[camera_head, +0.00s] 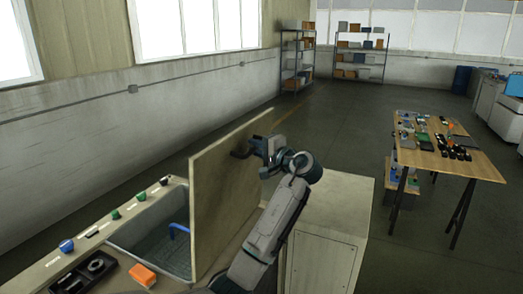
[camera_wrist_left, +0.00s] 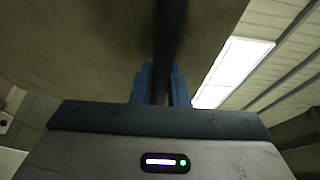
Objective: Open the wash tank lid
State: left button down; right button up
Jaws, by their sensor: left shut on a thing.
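The wash tank lid (camera_head: 225,195) is a flat tan panel standing steeply raised, close to upright, along the right side of the wash tank (camera_head: 125,237). The tank is open to view on the lid's left, with a blue curved piece (camera_head: 178,229) inside. My left gripper (camera_head: 256,148) is at the upper part of the lid, shut on its dark handle (camera_head: 239,154). In the left wrist view the blue fingers (camera_wrist_left: 160,88) close on both sides of the dark handle bar (camera_wrist_left: 170,35), with the lid (camera_wrist_left: 80,45) behind. My right gripper is not in view.
The tank's counter holds an orange block (camera_head: 142,275), a black tray (camera_head: 84,273) and several small coloured items along its back edge. A pale cabinet (camera_head: 325,235) stands right of the lid. A wooden table (camera_head: 470,165) with parts is farther right, with clear floor between.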

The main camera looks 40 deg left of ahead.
aim_at(253, 148)
pick_arm(q)
jog(key=a, duration=0.1)
jog(key=s+a, duration=0.1)
jog(key=a, duration=0.3)
jog(key=shift+s+r, duration=0.35)
jog(key=shift+r, duration=0.05)
jog(key=shift+s+a+r, duration=0.1)
jog(key=shift+a, duration=0.35)
jog(key=c, duration=1.4)
grip_release()
jog(key=shift+d+b, duration=0.45)
jog(key=shift+b, duration=0.05)
jog(key=d+b, duration=0.1)
jog(key=d, duration=0.3)
jog(key=d+b, duration=0.2)
jog(key=d, duration=0.2)
jog(key=shift+s, duration=0.2)
jog(key=shift+s+d+r+b, duration=0.1)
jog(key=shift+s+d+b, duration=0.1)
jog(key=shift+d, duration=0.2)
jog(key=shift+s+d+b, duration=0.1)
jog(key=shift+d+b, duration=0.05)
jog(key=shift+d, duration=0.25)
